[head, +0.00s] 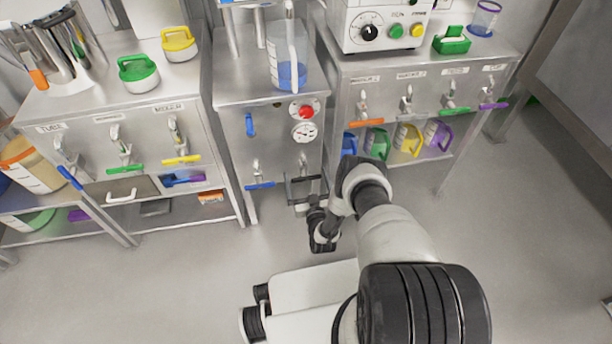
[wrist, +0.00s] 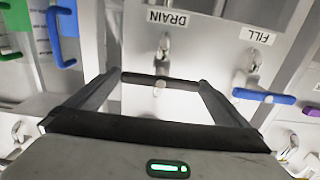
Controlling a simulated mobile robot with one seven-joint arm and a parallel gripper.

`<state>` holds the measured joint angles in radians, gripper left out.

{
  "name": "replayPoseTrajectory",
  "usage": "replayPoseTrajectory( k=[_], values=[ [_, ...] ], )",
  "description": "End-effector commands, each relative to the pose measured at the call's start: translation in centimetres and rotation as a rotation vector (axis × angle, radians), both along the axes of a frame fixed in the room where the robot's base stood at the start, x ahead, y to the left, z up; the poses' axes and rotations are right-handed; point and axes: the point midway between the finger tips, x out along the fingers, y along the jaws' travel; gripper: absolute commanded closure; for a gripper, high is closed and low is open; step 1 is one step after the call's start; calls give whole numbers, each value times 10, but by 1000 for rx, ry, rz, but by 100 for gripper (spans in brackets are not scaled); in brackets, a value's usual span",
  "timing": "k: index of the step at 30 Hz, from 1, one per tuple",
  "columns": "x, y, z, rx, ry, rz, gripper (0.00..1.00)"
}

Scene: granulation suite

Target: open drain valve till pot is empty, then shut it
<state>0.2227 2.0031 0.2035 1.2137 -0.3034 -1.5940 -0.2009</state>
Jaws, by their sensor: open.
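The drain valve (wrist: 163,48) is under an upside-down DRAIN label in the wrist view. Its black handle (wrist: 147,78) lies crosswise, between the tips of my gripper (wrist: 160,88). The gripper is open, one finger near each end of the handle; I cannot tell whether they touch it. In the head view my gripper (head: 306,190) is low at the front of the middle steel cabinet (head: 235,165), partly hiding the drain valve. A clear vessel (head: 284,48) with blue liquid at its bottom stands on that cabinet; I cannot tell if it is the pot.
The fill valve's blue handle (wrist: 263,96) is close beside my right finger. A red knob (head: 302,111) and round gauge (head: 304,132) are above the valves. Steel benches with coloured valve handles stand on both sides. Jugs (head: 408,140) hang at the right.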

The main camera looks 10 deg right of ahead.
Motion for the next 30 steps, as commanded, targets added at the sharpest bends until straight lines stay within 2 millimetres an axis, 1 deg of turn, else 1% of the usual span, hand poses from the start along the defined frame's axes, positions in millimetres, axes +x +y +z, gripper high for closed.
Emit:
replayPoseTrajectory(
  k=[1, 2, 6, 8, 14, 20, 26, 30],
  values=[
    [0, 0, 0, 0, 0, 0, 0],
    [0, 0, 0, 0, 0, 0, 3],
    [0, 0, 0, 0, 0, 0, 27],
    [0, 0, 0, 0, 0, 0, 37],
    [0, 0, 0, -10, 0, 1, 36],
    [1, 2, 1, -73, -2, 3, 36],
    [1, 3, 1, -210, -3, 4, 36],
    [1, 4, 1, -337, -3, 4, 36]
  ],
)
